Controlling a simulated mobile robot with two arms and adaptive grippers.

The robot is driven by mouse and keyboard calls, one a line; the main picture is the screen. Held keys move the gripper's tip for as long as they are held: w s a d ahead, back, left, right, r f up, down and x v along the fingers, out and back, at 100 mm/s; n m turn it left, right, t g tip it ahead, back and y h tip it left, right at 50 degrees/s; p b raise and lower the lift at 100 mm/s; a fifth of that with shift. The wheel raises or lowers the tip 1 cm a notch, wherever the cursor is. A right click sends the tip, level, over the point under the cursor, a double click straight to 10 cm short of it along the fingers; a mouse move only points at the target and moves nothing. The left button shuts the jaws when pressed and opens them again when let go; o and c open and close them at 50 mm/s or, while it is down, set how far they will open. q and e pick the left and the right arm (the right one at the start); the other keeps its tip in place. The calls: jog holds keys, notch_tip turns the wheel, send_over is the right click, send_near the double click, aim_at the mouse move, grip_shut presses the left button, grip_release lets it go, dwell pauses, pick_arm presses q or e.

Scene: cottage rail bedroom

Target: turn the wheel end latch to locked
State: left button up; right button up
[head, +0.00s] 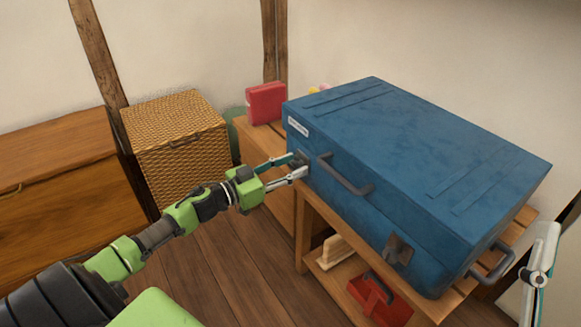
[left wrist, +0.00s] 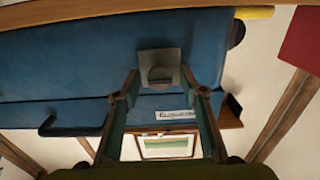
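A large blue suitcase (head: 420,150) lies flat on a wooden bench. Its wheel end latch is on the front face near the left end, mostly hidden by my fingers in the head view. In the left wrist view the latch (left wrist: 158,60) is a grey plate with a darker raised piece across its middle. My left gripper (head: 298,165) is open at this latch, one fingertip on each side of it; I cannot tell whether they touch. A second latch (head: 397,250) is further right on the front. My right gripper (head: 540,270) shows only partly at the right edge.
A grey carry handle (head: 344,175) sticks out between the latches, another handle (head: 492,262) at the right end. A red box (head: 266,103) stands behind the case's left end. A red caddy (head: 378,300) is on the lower shelf. A wicker basket (head: 178,145) stands left.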

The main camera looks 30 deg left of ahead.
pick_arm(q)
jog(key=c, duration=1.1)
